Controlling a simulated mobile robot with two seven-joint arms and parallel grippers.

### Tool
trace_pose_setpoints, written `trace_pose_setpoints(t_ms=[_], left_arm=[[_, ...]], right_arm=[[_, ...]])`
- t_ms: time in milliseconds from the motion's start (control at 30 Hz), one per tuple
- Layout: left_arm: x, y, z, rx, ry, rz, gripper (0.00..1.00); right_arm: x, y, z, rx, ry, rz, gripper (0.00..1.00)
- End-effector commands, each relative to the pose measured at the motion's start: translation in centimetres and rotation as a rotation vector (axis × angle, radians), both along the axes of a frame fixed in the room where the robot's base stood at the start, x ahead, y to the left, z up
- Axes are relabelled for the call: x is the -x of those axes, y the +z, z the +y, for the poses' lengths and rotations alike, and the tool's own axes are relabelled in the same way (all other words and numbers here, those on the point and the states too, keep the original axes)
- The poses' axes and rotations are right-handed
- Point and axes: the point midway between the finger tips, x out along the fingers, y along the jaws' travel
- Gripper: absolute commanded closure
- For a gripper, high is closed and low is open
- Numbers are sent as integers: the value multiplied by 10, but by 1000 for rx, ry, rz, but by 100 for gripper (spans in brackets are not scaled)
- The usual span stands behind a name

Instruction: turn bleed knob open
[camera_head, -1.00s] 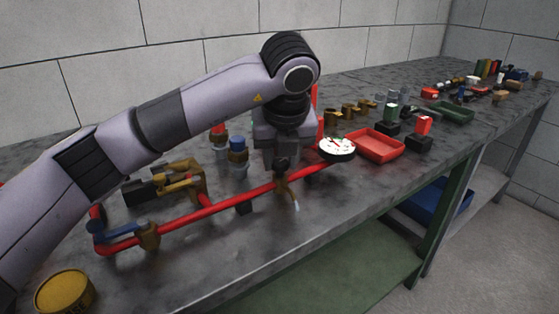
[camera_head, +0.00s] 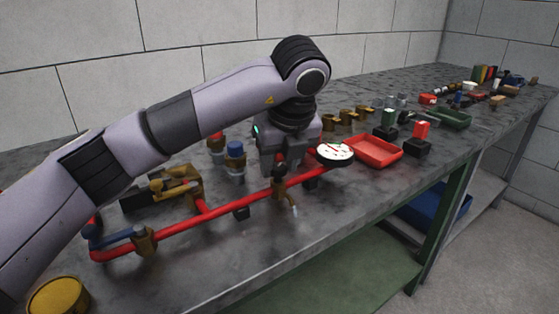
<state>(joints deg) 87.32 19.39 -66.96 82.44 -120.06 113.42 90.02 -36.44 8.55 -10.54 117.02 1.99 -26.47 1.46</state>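A red pipe (camera_head: 225,212) runs across the bench. A brass bleed fitting (camera_head: 281,190) with a small spout sits on it, with a pale streak at the spout's tip. My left gripper (camera_head: 281,170) points down right over this fitting, close to the pipe. The bleed knob is hidden or too dark to make out between the gripper and the fitting. I cannot tell whether the fingers are closed on it. My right gripper is not in view.
A round white gauge (camera_head: 335,153) stands just right of the gripper. A red tray (camera_head: 375,152) lies beyond it. A blue-capped fitting (camera_head: 236,158) and brass valve parts (camera_head: 175,184) stand left. The bench (camera_head: 215,270) is clear in front of the pipe.

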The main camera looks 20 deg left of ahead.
Motion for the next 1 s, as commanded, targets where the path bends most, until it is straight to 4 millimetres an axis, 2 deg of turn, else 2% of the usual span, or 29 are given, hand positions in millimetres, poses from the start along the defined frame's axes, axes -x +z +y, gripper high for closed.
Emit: trace_pose_setpoints(t_ms=[67,367,800,1000], left_arm=[[0,0,0,1,0,-1,39],[0,2,0,0,-1,-1,39],[17,57,-14,-1,-2,-3,39],[21,66,-17,0,0,-1,39]], right_arm=[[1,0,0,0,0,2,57],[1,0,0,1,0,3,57],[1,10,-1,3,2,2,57],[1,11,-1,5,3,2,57]])
